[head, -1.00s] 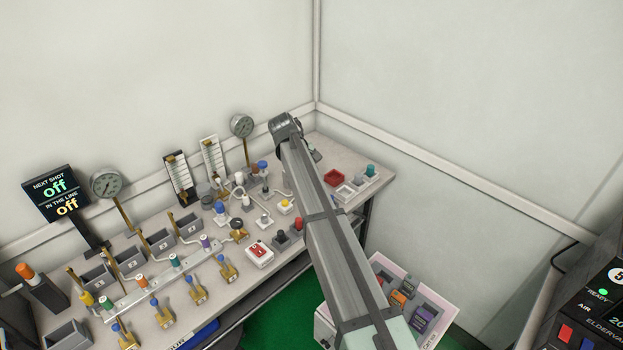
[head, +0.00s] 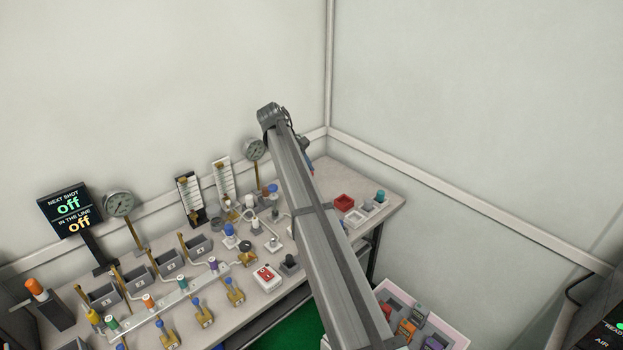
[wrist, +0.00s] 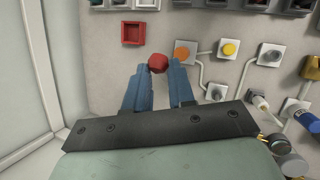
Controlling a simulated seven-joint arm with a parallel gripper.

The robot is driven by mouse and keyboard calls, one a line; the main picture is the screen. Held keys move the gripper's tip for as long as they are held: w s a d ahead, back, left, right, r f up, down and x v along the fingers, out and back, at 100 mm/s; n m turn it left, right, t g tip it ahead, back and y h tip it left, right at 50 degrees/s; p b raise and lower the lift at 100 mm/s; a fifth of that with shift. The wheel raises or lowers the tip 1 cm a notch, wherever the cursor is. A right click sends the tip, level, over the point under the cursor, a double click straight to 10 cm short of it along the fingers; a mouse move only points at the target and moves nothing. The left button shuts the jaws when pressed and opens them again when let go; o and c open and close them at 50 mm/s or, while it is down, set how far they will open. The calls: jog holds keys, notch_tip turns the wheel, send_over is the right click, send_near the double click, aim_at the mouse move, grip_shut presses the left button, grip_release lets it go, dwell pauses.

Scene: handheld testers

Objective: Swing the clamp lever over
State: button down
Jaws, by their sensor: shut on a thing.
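In the wrist view my gripper (wrist: 158,70) has its two blue fingers closed around a small red faceted piece (wrist: 157,62), held between the fingertips. It is above the grey bench top, with an orange disc on a white plate (wrist: 185,53) just right of it. I cannot tell whether the red piece is loose or part of a fixture. In the head view my arm's end (head: 272,118) is over the back of the bench, and the fingers are mostly hidden. I cannot make out which part is the clamp lever.
An empty red tray (wrist: 133,33) lies left of the fingers, and a yellow button (wrist: 229,50) lies right. Gauges (head: 118,204), brass-stemmed fittings and tubing crowd the bench's left half. A display (head: 70,211) reads "off" twice. Walls stand behind and to the right.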

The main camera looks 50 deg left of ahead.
jog(key=a, duration=0.6)
jog(key=shift+a+r, duration=0.15)
jog(key=shift+a, duration=0.2)
jog(key=c, duration=1.6)
grip_release()
jog(key=shift+w+d, duration=0.15)
jog(key=o, duration=0.6)
jog(key=shift+o, duration=0.2)
jog(key=shift+r, duration=0.1)
jog(key=v, duration=1.3)
jog(key=shift+s+r, duration=0.25)
jog(key=shift+r, duration=0.05)
